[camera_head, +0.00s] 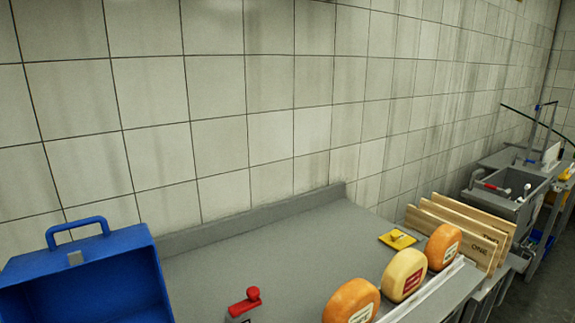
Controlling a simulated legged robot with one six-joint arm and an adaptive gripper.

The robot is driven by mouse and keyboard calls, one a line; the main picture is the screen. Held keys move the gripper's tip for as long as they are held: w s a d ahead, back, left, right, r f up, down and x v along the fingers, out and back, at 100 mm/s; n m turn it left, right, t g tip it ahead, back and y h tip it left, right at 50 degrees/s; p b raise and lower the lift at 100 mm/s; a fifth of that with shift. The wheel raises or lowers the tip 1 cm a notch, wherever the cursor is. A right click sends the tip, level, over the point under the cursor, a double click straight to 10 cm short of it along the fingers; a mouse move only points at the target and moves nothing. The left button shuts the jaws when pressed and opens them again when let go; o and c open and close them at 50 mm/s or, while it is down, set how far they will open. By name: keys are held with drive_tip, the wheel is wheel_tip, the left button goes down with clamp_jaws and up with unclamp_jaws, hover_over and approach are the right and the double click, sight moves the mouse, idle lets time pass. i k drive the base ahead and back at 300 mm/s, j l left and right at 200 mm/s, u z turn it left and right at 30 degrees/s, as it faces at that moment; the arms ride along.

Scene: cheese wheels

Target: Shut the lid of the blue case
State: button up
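The blue case (88,272) is at the lower left of the head view, on the grey counter, and the picture's edges cut it off. Its lid appears to stand raised, with the hollow inside facing me. The lower part of the case is out of view. My gripper is not in view.
The grey counter (215,262) has a raised back edge against a tiled wall. A red-handled tool (246,302) lies right of the case. Farther right are a yellow item (397,239), three cheese wheels (403,275), wooden boards (468,232) and a grey sink (503,196).

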sight(116, 276)
drive_tip(key=u, duration=0.4)
drive_tip(key=k+l+u, duration=0.1)
drive_tip(key=u, duration=0.3)
drive_tip(key=k+u, duration=0.1)
drive_tip(key=u, duration=0.3)
drive_tip(key=k+u, duration=0.1)
drive_tip(key=u, duration=0.35)
